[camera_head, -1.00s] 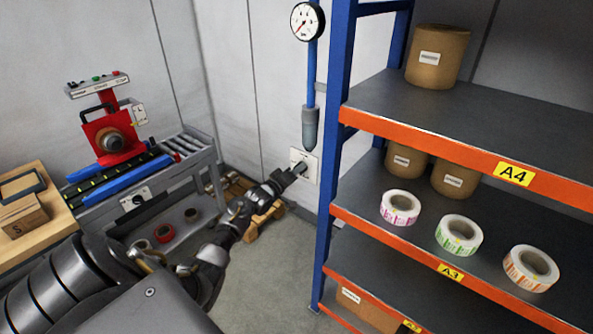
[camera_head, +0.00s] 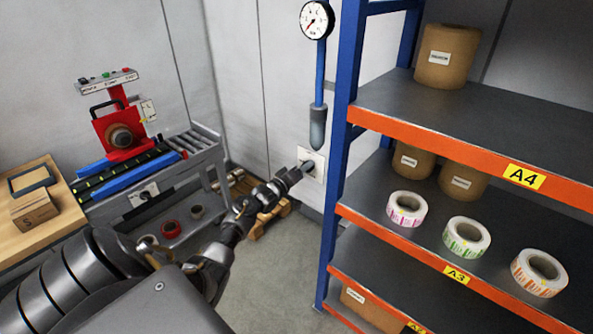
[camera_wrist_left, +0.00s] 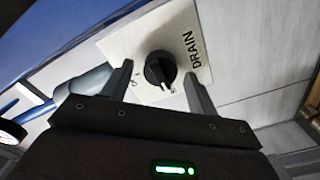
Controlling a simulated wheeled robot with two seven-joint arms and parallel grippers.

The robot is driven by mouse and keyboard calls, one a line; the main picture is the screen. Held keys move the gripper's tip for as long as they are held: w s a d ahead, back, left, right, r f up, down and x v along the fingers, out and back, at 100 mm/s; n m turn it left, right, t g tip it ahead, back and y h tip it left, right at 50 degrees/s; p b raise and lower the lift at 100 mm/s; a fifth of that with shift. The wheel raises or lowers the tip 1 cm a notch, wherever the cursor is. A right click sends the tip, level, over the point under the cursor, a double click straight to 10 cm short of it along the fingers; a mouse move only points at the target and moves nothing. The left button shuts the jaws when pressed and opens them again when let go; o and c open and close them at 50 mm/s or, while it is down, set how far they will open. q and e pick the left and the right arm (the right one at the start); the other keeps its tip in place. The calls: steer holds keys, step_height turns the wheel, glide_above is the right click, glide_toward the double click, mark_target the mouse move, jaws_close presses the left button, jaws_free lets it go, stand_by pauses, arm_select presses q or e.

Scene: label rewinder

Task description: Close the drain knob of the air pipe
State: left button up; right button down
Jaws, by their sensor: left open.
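The black drain knob (camera_wrist_left: 160,68) sits on a pale plate marked DRAIN (camera_wrist_left: 207,62), which fills much of the left wrist view. The knob has a white pointer mark, which points toward the lower edge of the plate. My left gripper (camera_wrist_left: 158,76) is open, with one finger on each side of the knob and gaps showing between. I cannot tell how deep the fingers reach. In the head view the left gripper (camera_head: 304,171) is in front of the wall plate (camera_head: 318,157) and hides the knob. The blue air pipe (camera_head: 320,75) runs down above it. My right gripper is not in view.
A blue and orange shelf rack (camera_head: 336,200) stands close to the right of the plate. A pressure gauge (camera_head: 316,20) tops the pipe. The label machine (camera_head: 122,135) and roller table are at left. A wooden pallet (camera_head: 268,218) lies on the floor below the arm.

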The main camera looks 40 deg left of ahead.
arm_select(q)
steer(key=s+b, duration=0.2)
steer(key=s, duration=0.8)
steer(key=shift+s+d, duration=0.15)
steer(key=shift+s, duration=0.05)
